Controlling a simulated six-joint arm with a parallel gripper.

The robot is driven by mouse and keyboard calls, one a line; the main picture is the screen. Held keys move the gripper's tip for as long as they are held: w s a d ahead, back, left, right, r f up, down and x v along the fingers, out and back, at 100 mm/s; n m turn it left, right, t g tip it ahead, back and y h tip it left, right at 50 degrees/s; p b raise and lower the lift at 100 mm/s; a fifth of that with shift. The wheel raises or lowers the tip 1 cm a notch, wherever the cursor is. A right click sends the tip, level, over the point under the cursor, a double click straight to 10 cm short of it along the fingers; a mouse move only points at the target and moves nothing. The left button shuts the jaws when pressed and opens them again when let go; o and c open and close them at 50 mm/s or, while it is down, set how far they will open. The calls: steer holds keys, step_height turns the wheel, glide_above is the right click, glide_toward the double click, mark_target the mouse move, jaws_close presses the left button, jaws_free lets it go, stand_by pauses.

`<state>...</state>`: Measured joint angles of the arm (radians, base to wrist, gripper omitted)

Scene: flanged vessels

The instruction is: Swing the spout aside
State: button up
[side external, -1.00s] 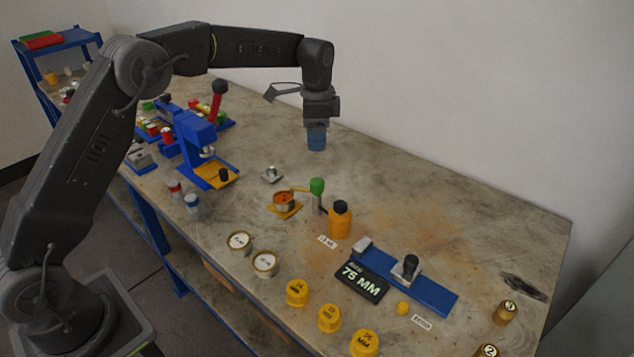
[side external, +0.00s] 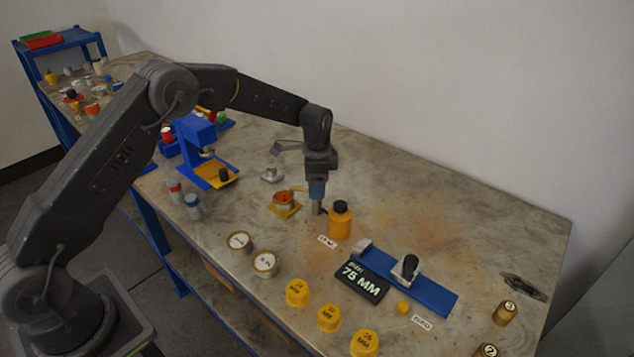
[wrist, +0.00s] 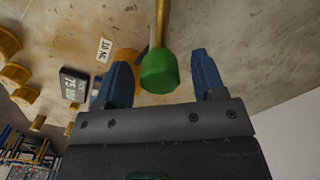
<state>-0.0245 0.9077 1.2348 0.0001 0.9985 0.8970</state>
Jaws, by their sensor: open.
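The spout is a thin brass tube (side external: 299,190) running from a grey post (side external: 317,208) toward a copper-coloured cup (side external: 283,199) on a yellow plate. In the wrist view the brass tube (wrist: 162,22) leads away from a green knob (wrist: 159,73). My gripper (side external: 317,193) is over the post in the side view, hiding the knob there. In the wrist view my gripper (wrist: 162,78) is open, with one blue finger on each side of the knob and gaps showing between.
An orange bottle (side external: 340,222) with a black cap stands close to the right of the post. A blue fixture (side external: 430,292) and a black 75 MM display (side external: 361,280) lie to the right front. A blue press (side external: 200,150) stands behind left. The bench at far right is mostly clear.

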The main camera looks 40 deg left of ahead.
steer(key=shift+c, duration=0.2)
jaws_close()
stand_by(0.5)
